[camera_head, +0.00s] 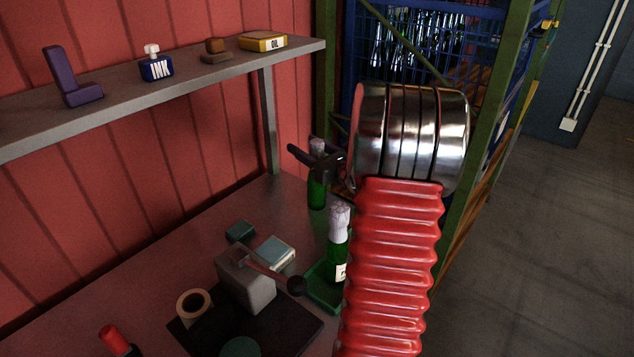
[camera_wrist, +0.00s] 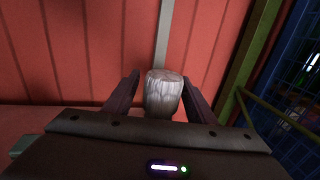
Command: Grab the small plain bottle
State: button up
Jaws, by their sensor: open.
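A small green bottle (camera_head: 317,192) with a pale foil top stands on the bench at the back; no label shows on its visible side. My gripper (camera_head: 312,158) is open at its neck, hiding part of it. In the wrist view, the foil top (camera_wrist: 163,93) stands between the two open fingers of my gripper (camera_wrist: 161,79), with a gap visible on the left. A second green bottle (camera_head: 337,235) with a white foil top and a label stands nearer, in a green tray (camera_head: 322,290), partly hidden by my arm.
A grey block device (camera_head: 246,282) with a black-knobbed lever stands on a dark mat beside a tape roll (camera_head: 193,304). A small box (camera_head: 275,252) lies behind it. A shelf (camera_head: 150,92) with an ink bottle (camera_head: 156,66) runs above, along the red wall.

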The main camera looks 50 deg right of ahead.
dwell(0.5)
grip_shut()
dwell(0.4)
dwell(0.4)
